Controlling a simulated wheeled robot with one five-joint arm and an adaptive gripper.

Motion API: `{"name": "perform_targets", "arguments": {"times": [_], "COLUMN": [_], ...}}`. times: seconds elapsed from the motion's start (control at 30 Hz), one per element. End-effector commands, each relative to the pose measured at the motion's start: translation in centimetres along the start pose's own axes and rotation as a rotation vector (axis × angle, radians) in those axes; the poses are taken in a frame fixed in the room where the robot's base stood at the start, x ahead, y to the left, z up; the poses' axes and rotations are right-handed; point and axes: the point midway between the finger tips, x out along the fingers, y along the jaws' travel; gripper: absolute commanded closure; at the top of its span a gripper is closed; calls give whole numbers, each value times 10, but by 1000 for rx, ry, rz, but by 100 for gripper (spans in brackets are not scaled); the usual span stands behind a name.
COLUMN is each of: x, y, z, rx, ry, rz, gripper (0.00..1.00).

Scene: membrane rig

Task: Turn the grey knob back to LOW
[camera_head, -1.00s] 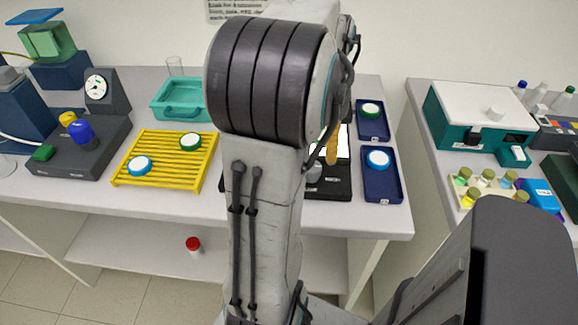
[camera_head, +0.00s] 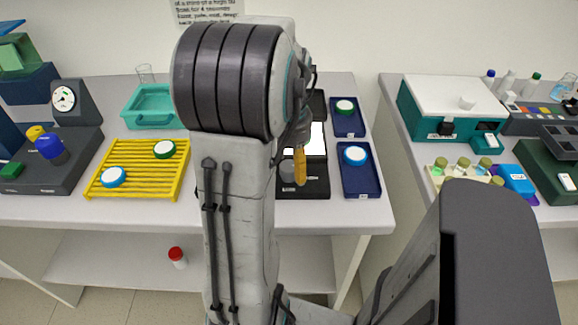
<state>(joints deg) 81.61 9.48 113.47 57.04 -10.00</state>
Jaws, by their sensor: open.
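The grey knob (camera_head: 288,189) sits on the front part of a black device (camera_head: 317,188) with a bright white panel (camera_head: 317,138). My arm hides the left part of this device, and any LOW mark is too small or hidden to read. My gripper (camera_head: 300,166) is mostly hidden behind my arm; only an orange-yellow finger shows, pointing down over the device. Its tip appears just right of the grey knob. I cannot tell whether it touches the knob. The gripper is open, with nothing seen held in it.
Blue trays (camera_head: 361,182) with round-lidded pieces stand right of the device. A yellow rack (camera_head: 137,185) and a teal tray (camera_head: 150,118) are to the left. A gap separates this bench from the right one, which holds a teal-and-white machine (camera_head: 455,100).

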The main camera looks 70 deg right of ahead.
Motion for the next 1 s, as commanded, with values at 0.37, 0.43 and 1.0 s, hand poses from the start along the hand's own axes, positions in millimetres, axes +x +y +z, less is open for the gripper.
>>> {"name": "perform_targets", "arguments": {"times": [0.37,0.43,1.0], "x": [8,8,7], "y": [0,0,0], "z": [0,0,0], "rx": [0,0,0], "ry": [0,0,0], "rz": [0,0,0], "gripper": [34,34,81]}}
